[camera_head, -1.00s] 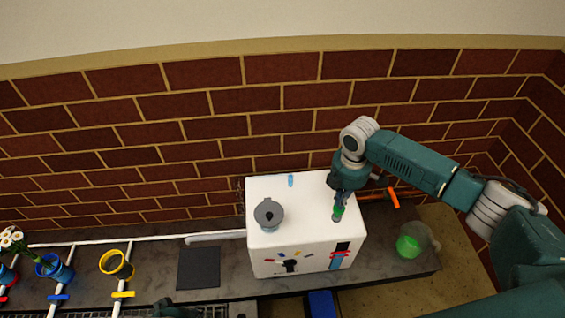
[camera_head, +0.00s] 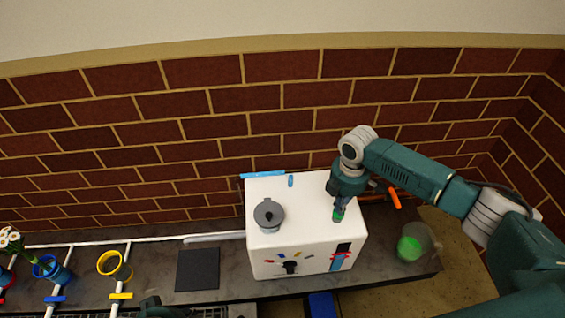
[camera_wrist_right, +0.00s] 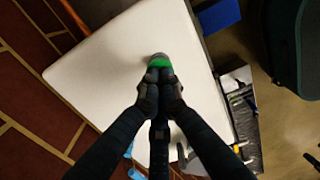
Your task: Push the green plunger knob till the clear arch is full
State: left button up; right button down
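The green plunger knob (camera_head: 338,215) is on top of the white box (camera_head: 300,240), toward its right side. In the right wrist view the green knob (camera_wrist_right: 160,62) shows just past my fingertips. My right gripper (camera_head: 342,203) points down onto it; its fingers (camera_wrist_right: 160,78) are together and appear to touch the knob, not wrap it. A blue bar (camera_head: 262,174) runs along the box's back left edge and looks like part of the arch; the rest of the arch is not clear to me. A small dark-teal part of my left arm (camera_head: 155,306) shows at the bottom edge, its fingers unclear.
A grey lidded hopper (camera_head: 268,214) stands on the box's left. Coloured levers (camera_head: 290,266) are on its front. A green-filled cup (camera_head: 409,248) and an orange handle (camera_head: 395,198) are at right.

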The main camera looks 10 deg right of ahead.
pick_arm(q)
jog(key=shift+w+r, duration=0.15)
jog(key=shift+r, duration=0.25)
pick_arm(e)
jog(key=shift+r+p, duration=0.3)
jog(key=shift+p, duration=0.15)
jog(key=shift+r+p, duration=0.7)
jog(key=shift+p, duration=0.15)
jog(key=shift+r+p, duration=0.6)
jog(key=shift+p, duration=0.1)
jog(key=shift+r+p, duration=0.55)
jog(key=shift+p, duration=0.1)
pick_arm(q)
jog(key=s+f, duration=0.2)
jog(key=f, duration=0.7)
jog(key=s+f+g, duration=0.1)
jog(key=s+f, duration=0.2)
jog(key=f, duration=0.5)
jog(key=shift+a+f, duration=0.2)
jog(key=shift+f, duration=0.15)
pick_arm(e)
jog(key=shift+r, duration=0.1)
